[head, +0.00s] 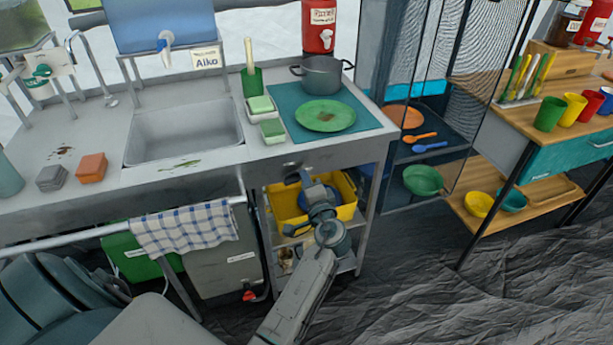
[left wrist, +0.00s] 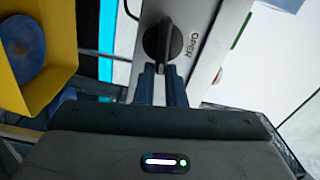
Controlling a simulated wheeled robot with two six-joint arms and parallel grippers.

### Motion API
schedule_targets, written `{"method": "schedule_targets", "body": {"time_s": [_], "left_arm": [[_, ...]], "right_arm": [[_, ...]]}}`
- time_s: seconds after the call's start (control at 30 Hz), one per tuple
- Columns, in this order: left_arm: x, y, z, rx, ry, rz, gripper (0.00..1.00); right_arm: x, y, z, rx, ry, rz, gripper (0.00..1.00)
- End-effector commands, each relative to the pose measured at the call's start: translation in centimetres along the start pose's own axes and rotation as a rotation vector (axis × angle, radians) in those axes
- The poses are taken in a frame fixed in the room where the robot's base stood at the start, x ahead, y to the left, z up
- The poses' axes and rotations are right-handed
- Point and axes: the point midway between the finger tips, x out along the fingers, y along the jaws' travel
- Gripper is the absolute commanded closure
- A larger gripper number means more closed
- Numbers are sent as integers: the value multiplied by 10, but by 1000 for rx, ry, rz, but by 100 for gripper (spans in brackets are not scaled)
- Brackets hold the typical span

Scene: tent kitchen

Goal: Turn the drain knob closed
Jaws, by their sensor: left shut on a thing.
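The drain knob is a round black knob (left wrist: 160,42) with a raised ridge, on a grey metal panel beside the printed word OPEN in the left wrist view. The ridge points toward my fingers, roughly along the panel. My left gripper (left wrist: 162,72) is shut on the knob's ridge, its two fingers close together at the knob's near end. In the head view my left gripper (head: 300,177) is at the counter's front panel, below the green plate. It hides most of the knob there. My right gripper is not in view.
A yellow bin (head: 347,211) stands on the cart shelf just under the gripper and shows close by in the left wrist view (left wrist: 62,50). The sink (head: 185,135) is up to the left. A checked towel (head: 186,229) hangs on the rail. A mesh cabinet stands to the right.

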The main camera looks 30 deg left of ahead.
Motion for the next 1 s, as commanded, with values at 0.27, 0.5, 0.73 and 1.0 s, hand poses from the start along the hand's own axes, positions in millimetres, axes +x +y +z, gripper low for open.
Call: {"method": "schedule_targets", "body": {"time_s": [0.27, 0.5, 0.73, 1.0], "left_arm": [[-1, 8, 5, 136, -10, 9, 100], [-1, 9, 5, 179, -10, 7, 100], [-1, 9, 5, 185, -10, 6, 100], [-1, 9, 6, 184, -10, 5, 72]], "right_arm": [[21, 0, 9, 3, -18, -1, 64], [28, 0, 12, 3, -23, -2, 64], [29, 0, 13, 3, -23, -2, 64], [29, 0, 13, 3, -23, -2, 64]]}}
